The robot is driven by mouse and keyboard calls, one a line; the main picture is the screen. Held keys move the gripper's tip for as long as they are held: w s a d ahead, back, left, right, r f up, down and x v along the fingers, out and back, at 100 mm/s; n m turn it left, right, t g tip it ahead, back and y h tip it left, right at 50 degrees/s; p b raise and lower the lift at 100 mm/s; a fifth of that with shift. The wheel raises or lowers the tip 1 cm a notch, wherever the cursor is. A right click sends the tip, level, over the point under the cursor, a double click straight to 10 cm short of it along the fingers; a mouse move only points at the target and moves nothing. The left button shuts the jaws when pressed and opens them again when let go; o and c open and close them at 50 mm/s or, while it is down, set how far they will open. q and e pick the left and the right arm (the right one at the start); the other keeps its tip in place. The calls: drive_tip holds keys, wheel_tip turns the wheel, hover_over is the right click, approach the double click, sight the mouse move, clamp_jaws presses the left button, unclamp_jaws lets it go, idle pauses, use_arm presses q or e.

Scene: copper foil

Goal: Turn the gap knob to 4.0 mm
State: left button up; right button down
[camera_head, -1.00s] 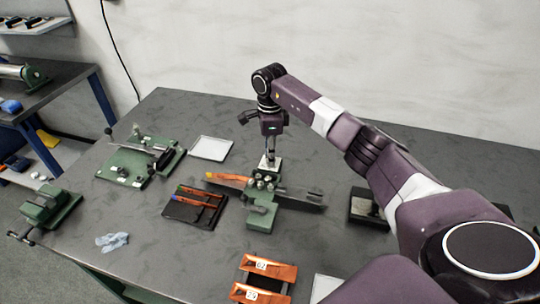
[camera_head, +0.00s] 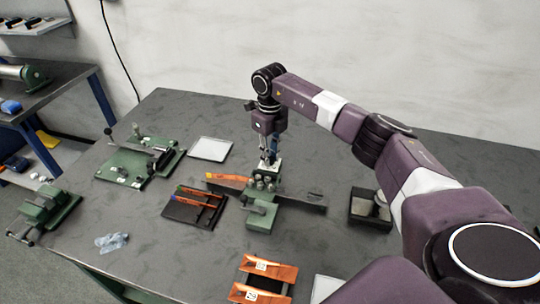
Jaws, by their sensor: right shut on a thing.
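A small green machine (camera_head: 262,217) with a pale top plate and several round bolts stands mid-table. A long dark bar (camera_head: 300,199) runs through it to the right, and an orange strip (camera_head: 228,178) sticks out to its left. My right gripper (camera_head: 269,161) points straight down over the machine's top plate and is shut on the gap knob there. The fingers hide most of the knob, and its scale is too small to read. My left gripper is out of view.
A green-based fixture with a lever (camera_head: 125,166) and a white tray (camera_head: 210,148) lie to the left. A black tray with coloured pens (camera_head: 182,212) is in front-left. A dark box (camera_head: 368,221) is to the right, and an orange numbered rack (camera_head: 275,272) is at the front.

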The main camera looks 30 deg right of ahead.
drive_tip(key=m, duration=0.3)
drive_tip(key=shift+r+m, duration=0.15)
drive_tip(key=shift+m, duration=0.15)
drive_tip(key=shift+m+p, duration=0.4)
drive_tip(key=shift+m, duration=1.4)
drive_tip(key=c, duration=1.7)
unclamp_jaws()
drive_tip(key=shift+c, duration=0.2)
wheel_tip(320, 180, up, 12)
